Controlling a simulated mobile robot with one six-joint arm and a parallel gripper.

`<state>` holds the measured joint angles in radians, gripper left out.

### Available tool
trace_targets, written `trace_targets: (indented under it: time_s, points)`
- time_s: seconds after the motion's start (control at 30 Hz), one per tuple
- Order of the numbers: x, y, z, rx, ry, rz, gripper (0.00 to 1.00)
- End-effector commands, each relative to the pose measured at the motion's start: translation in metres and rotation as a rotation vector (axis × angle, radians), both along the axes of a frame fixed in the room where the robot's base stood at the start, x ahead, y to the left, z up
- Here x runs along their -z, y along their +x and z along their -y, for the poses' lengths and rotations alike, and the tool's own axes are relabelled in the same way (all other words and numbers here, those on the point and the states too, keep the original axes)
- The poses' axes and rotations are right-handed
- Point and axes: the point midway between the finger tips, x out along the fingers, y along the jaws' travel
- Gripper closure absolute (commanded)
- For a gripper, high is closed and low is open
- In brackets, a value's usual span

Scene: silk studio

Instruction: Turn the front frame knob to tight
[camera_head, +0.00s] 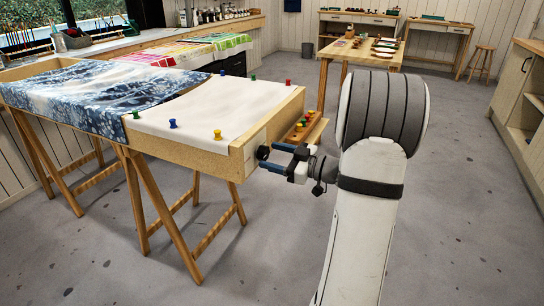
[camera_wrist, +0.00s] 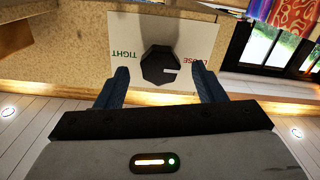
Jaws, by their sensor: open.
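The front frame knob (camera_head: 263,152) is dark and sits on the end of the wooden frame (camera_head: 190,148). In the wrist view the knob (camera_wrist: 158,62) is black and many-sided, on a white plate (camera_wrist: 126,32). TIGHT is printed upside down at the left, LOOSE at the right, partly hidden by the knob and a finger. A pale mark on the knob points right, to the LOOSE side. My gripper (camera_head: 273,160) is open, facing the knob. In the wrist view my gripper (camera_wrist: 160,74) has one blue finger at each side of the knob, with gaps visible.
White cloth (camera_head: 210,108) with several coloured pins covers the frame's near end; blue-and-white patterned cloth (camera_head: 75,92) covers the far part. A small wooden tray (camera_head: 318,128) with coloured pegs sits just behind my gripper. Grey floor (camera_head: 460,170) is open at the right.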

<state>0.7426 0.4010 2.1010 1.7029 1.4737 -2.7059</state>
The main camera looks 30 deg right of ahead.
Motion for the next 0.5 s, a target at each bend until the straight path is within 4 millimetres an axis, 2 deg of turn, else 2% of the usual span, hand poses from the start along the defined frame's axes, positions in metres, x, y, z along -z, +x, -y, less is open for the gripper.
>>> trace_targets:
  time_s: [0.13,0.4,0.5]
  points:
    - [0.0003,0.0092,-0.0077,-0.001,0.001,-0.001,0.37]
    - [0.0000,0.0108,-0.0086,0.000,0.001,-0.001,0.37]
    - [0.0001,0.0107,-0.0084,0.000,0.001,-0.001,0.44]
